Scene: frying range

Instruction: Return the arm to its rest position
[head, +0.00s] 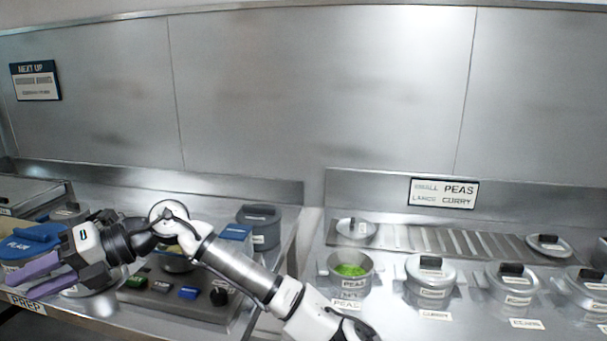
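My gripper (47,275) is at the far left of the head view, over the front of the prep counter. Its two purple fingers point left with a gap between them, and nothing shows between them. My arm (243,268) reaches from the bottom centre up and left across the counter, bent at the elbow. The gripper is in front of a blue-lidded container (36,238); whether they touch cannot be told.
An open pot of green peas (351,271) stands right of my arm. Several lidded pots, such as this one (431,272), stand further right. A control panel (178,297) lies under my arm. A grey container (260,228) stands behind.

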